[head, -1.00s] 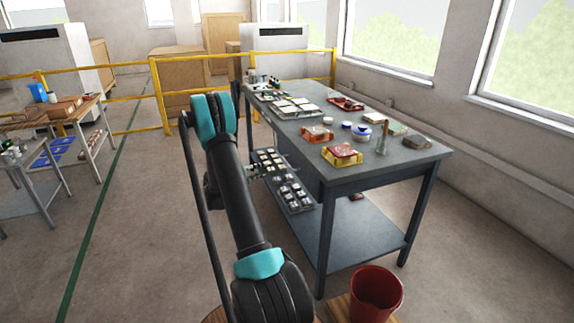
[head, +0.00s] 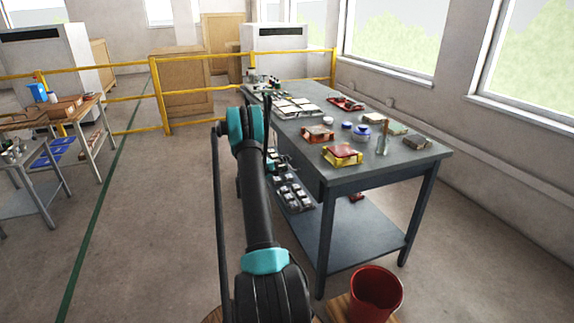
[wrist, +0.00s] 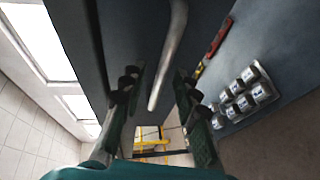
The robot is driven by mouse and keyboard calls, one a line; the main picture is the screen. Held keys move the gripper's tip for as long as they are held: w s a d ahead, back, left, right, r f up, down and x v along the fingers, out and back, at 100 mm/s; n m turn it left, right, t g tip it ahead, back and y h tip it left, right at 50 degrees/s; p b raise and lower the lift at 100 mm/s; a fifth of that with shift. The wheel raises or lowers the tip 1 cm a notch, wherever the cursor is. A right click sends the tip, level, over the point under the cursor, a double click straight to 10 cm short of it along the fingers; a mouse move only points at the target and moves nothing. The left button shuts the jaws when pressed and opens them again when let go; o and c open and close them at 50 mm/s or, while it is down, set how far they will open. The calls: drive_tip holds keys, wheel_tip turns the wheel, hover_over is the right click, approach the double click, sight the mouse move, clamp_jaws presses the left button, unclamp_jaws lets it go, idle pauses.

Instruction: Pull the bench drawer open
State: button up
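The bench (head: 412,158) is a dark grey-blue table with a lower shelf, right of my arm in the head view. In the wrist view the drawer front (wrist: 140,30) is a dark blue-grey panel with a pale metal bar handle (wrist: 168,60). My gripper (wrist: 157,92) is open, with its two dark fingers on either side of the bar's end. I cannot tell whether either finger touches it. In the head view my arm hides the drawer front and most of the gripper. No drawer gap shows.
The lower shelf (head: 355,240) holds several small metal cups (wrist: 240,92) and a red-handled tool (wrist: 217,40). Boxes, jars and trays stand on the bench top. A red bucket (head: 376,292) stands front right. A yellow rail (head: 200,91) runs behind.

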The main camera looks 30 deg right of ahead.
drive_tip(key=shift+w+d, duration=0.1)
drive_tip(key=shift+d, duration=0.35)
clamp_jaws()
